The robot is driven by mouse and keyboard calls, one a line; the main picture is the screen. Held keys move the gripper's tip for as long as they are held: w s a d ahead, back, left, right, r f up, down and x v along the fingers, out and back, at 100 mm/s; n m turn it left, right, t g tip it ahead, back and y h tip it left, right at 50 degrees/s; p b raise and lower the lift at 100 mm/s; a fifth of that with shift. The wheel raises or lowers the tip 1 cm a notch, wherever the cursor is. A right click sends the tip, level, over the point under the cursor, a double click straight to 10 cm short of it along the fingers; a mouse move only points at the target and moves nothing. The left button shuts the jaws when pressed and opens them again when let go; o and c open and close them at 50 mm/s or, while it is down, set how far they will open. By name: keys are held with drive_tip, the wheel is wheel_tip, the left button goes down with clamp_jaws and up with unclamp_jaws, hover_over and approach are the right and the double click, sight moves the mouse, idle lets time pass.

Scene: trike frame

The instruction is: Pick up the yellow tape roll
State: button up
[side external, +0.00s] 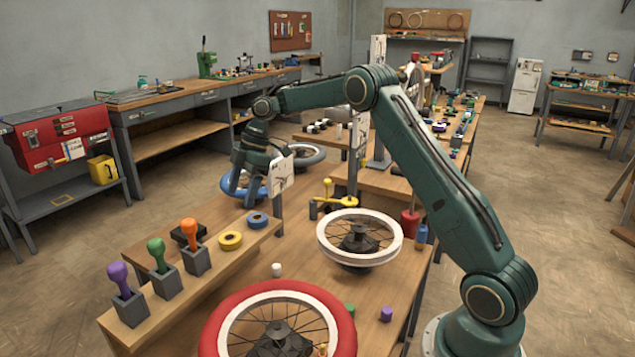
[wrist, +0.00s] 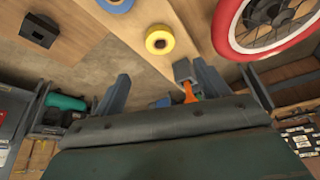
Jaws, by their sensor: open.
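The yellow tape roll (side external: 230,240) lies flat on the raised wooden shelf of the bench, between the blue tape roll (side external: 258,220) and the tools in grey holders. In the wrist view the yellow tape roll (wrist: 160,40) shows near the top middle, beyond the fingers. The blue tape roll (wrist: 115,4) is cut off at the top edge. My gripper (side external: 240,193) is open and empty, above and apart from the yellow roll, up and slightly right of it in the side view. In the wrist view my gripper (wrist: 165,82) shows its fingers spread, with nothing between them.
Orange (side external: 189,229), green (side external: 156,246) and purple (side external: 118,273) handles stand upright in grey blocks left of the roll. A black square part (side external: 188,232) lies behind it. A white-rimmed wheel (side external: 360,238) and a red wheel (side external: 230,310) occupy the bench to the right and front.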

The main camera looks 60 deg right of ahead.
drive_tip(key=x, duration=0.6)
drive_tip(key=shift+a+f, duration=0.1)
drive_tip(key=shift+f, duration=0.15)
drive_tip(key=shift+x, duration=2.6)
drive_tip(key=c, duration=1)
drive_tip(key=shift+c, duration=0.2)
wheel_tip(320, 180, up, 10)
drive_tip(key=shift+s, duration=0.1)
